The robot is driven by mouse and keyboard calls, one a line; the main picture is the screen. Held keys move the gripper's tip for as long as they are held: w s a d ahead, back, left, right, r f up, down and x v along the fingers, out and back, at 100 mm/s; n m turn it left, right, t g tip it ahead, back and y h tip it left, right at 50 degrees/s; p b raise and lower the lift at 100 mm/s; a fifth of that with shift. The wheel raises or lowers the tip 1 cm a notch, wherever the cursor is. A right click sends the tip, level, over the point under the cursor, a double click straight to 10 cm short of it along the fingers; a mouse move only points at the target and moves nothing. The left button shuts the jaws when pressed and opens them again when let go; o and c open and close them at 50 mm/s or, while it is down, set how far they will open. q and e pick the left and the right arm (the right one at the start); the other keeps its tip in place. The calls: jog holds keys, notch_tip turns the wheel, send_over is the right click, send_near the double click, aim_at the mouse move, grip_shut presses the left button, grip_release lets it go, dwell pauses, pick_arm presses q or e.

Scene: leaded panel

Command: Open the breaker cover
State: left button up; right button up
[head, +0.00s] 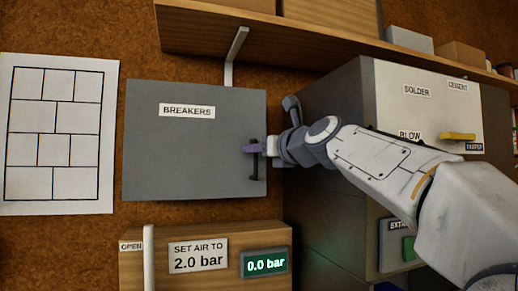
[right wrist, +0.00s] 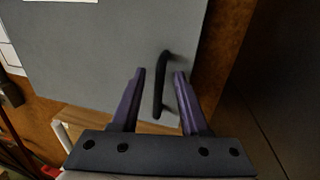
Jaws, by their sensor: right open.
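The grey breaker cover (head: 190,145), labelled BREAKERS, is on the wall and looks shut. Its black handle (head: 255,165) is near the right edge; it also shows in the right wrist view (right wrist: 161,85). My right gripper (head: 250,148) is at the handle in the head view. In the right wrist view its two purple fingers (right wrist: 158,75) are open, one on each side of the handle's lower part, with gaps showing on both sides. My left gripper is not in view.
A wooden box (head: 133,270) with a white lever (head: 149,250) and a 0.0 bar display (head: 265,263) stands below the cover. A cabinet (head: 335,100) stands close on the right. A shelf (head: 200,30) runs above. A paper grid (head: 58,190) hangs at left.

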grip_shut()
dwell(1.3)
